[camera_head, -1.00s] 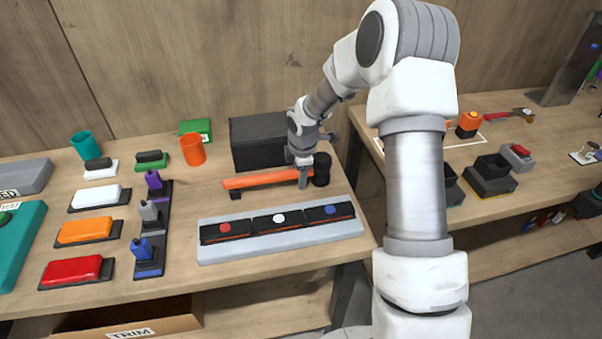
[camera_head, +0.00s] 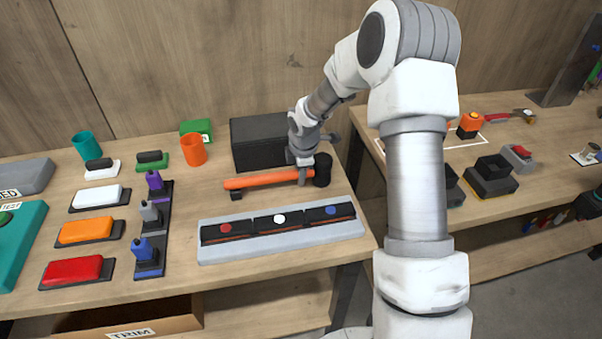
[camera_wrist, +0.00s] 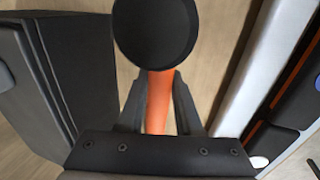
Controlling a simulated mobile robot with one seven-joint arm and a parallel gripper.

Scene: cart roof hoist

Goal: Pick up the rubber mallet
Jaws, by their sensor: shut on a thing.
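The rubber mallet has an orange handle (camera_head: 262,179) and a black head (camera_head: 322,169). It lies roughly level in the head view, between the black box and the grey strip of buttons. My gripper (camera_head: 303,177) is shut on the handle close to the head. In the wrist view the orange handle (camera_wrist: 158,100) runs between the two fingers of my gripper (camera_wrist: 160,100), with the round black head (camera_wrist: 155,30) beyond them. I cannot tell for sure whether the mallet is clear of the bench.
The black box (camera_head: 262,143) stands just behind the mallet. The grey strip (camera_head: 215,252) with three black button units lies in front. Coloured blocks, small stands and an orange cup (camera_head: 193,150) are to the left. A second bench (camera_head: 480,217) is at the right.

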